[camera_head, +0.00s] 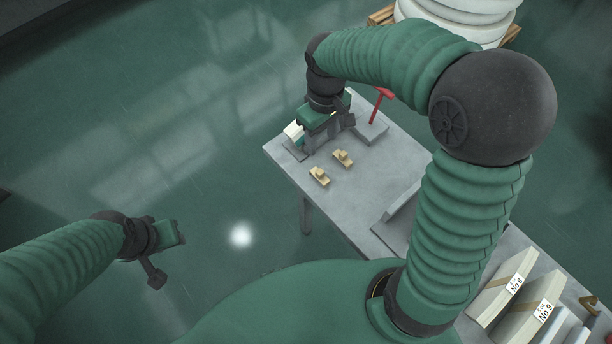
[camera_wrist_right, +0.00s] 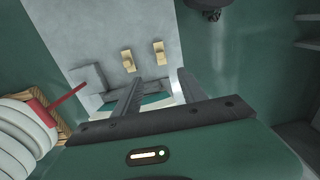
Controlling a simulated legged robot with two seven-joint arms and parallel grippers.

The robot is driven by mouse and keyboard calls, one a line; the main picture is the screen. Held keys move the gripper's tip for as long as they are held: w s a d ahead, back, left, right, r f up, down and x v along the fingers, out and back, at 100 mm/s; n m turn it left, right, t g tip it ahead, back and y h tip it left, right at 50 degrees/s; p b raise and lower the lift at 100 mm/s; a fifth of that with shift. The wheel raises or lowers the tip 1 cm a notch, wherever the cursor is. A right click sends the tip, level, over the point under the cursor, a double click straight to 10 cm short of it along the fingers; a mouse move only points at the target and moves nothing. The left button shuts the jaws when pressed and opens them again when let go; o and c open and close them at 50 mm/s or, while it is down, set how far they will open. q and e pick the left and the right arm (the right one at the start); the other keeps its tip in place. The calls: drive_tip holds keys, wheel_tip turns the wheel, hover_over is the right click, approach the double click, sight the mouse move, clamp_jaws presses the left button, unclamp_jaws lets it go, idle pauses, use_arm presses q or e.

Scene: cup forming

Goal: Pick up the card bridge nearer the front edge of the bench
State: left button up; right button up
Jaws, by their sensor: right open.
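Two small tan card bridges lie on the grey bench (camera_head: 285,158), apart from each other. The one nearer the bench's front edge (camera_head: 319,177) also shows in the right wrist view (camera_wrist_right: 158,52). The other card bridge (camera_head: 343,158) lies further in and shows left of it in the wrist view (camera_wrist_right: 128,60). My right gripper (camera_head: 325,138) is open above the far end of the bench, short of both bridges. In its wrist view both bridges are beyond the finger ends. My left gripper (camera_head: 167,252) is over the floor, away from the bench; its jaw gap is unclear.
A white and teal item (camera_head: 294,131) lies partly hidden under my right gripper. A red-handled thing (camera_head: 379,106) stands on a grey block beside it. A grey angled piece (camera_head: 400,215) and labelled boxes (camera_head: 502,298) are further along. Bare bench surrounds the bridges.

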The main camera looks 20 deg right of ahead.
hover_over(319, 170)
drive_tip(key=a, duration=0.1)
wheel_tip(319, 170, down, 8)
drive_tip(key=shift+s+r+b, duration=0.1)
drive_tip(key=shift+r+b, duration=0.15)
drive_tip(key=shift+b, duration=0.15)
drive_tip(key=f, duration=0.2)
drive_tip(key=d+f, duration=0.1)
drive_tip(key=f, duration=0.2)
drive_tip(key=shift+d, duration=0.2)
drive_tip(key=f, duration=0.4)
drive_tip(key=shift+a+b, duration=0.25)
drive_tip(key=shift+b, duration=0.1)
drive_tip(key=shift+a, duration=0.15)
drive_tip(key=shift+d, duration=0.25)
drive_tip(key=c, duration=0.8)
drive_tip(key=shift+c, duration=1.2)
use_arm(q)
drive_tip(key=shift+a+f, duration=0.2)
drive_tip(key=shift+f, duration=0.25)
drive_tip(key=shift+a+f, duration=0.2)
drive_tip(key=shift+f, duration=0.25)
use_arm(e)
clamp_jaws()
